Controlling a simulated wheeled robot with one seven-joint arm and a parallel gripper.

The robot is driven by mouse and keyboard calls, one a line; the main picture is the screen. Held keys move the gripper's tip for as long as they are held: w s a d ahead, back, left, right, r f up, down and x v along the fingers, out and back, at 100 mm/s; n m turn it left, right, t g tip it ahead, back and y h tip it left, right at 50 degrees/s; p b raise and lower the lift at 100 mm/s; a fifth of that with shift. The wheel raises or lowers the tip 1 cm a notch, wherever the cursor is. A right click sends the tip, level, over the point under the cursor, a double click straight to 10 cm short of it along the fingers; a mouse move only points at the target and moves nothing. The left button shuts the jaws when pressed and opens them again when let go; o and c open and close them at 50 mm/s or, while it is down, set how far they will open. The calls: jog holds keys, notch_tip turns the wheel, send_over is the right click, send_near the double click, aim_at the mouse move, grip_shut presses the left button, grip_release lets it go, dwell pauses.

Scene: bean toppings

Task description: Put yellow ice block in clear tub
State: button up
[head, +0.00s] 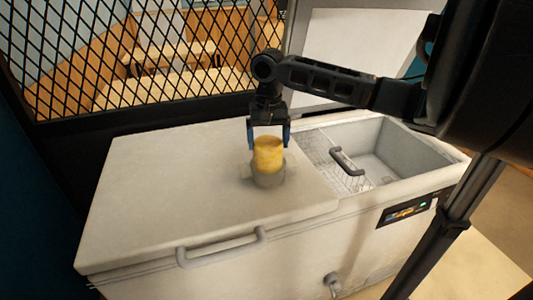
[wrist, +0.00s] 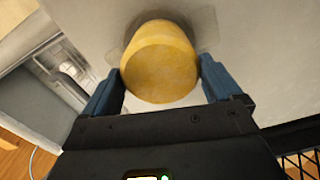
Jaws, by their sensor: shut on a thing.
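The yellow ice block (head: 268,157) is a short cylinder between the two blue fingers of my gripper (head: 268,137). My gripper points down and is shut on the block. The clear tub (head: 269,181) is a small greyish see-through container with side tabs on the white freezer lid. In the head view, the block's lower end overlaps the tub's opening; I cannot tell whether it touches the bottom. In the wrist view, the yellow block (wrist: 160,62) fills the space between the fingers, with the tub's faint see-through rim (wrist: 205,28) behind it.
The white chest freezer's closed lid (head: 165,190) is clear around the tub. To the right is an open freezer section (head: 395,150) with a wire basket (head: 335,165) and dark handle. A black mesh fence (head: 150,60) stands behind the freezer.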

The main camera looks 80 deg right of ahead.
jog(key=shift+f, duration=2)
jog(key=o, duration=1.6)
jog(key=shift+o, duration=0.2)
notch_tip(320, 180, up, 12)
